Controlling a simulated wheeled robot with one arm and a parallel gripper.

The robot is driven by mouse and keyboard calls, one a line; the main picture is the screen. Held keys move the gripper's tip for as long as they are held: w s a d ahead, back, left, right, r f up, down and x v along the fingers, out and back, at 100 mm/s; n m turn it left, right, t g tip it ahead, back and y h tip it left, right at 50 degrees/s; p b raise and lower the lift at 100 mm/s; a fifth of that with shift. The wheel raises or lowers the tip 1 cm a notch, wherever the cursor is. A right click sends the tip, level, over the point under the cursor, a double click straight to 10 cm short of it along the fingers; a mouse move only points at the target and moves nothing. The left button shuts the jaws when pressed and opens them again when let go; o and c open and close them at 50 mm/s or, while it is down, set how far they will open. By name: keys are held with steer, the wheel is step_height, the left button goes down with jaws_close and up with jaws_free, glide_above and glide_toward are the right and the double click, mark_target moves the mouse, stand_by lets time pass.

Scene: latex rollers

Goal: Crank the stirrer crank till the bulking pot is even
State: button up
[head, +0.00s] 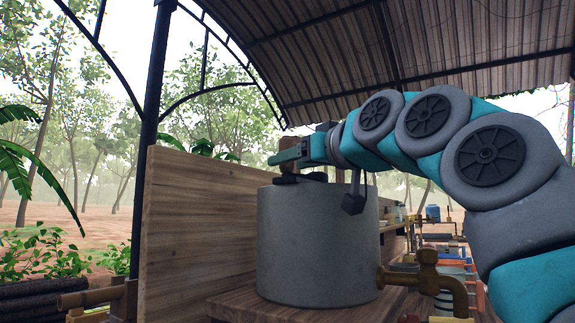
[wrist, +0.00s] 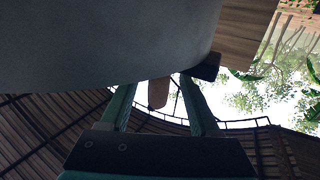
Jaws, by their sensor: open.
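The bulking pot (head: 316,250) is a big grey cylinder standing upright on a wooden bench; its inside is hidden. The stirrer crank shows as a brown upright handle (head: 289,168) above the pot's rim, with a dark arm (head: 300,179) below it. My gripper (head: 280,157) is level at the handle's height over the pot and partly covers it. In the wrist view the pot (wrist: 100,45) hangs upside down, and the crank's wooden handle (wrist: 158,93) shows between my two open teal fingers, with no clear contact. A black block (wrist: 205,68) sits by the rim.
A brass tap (head: 428,284) sticks out at the pot's lower right. A tall wooden board (head: 200,215) stands behind and left of the pot. A dark post (head: 150,120) rises at left. Rollers and buckets (head: 450,275) lie further back at right.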

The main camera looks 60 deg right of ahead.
steer(key=shift+v, duration=2.8)
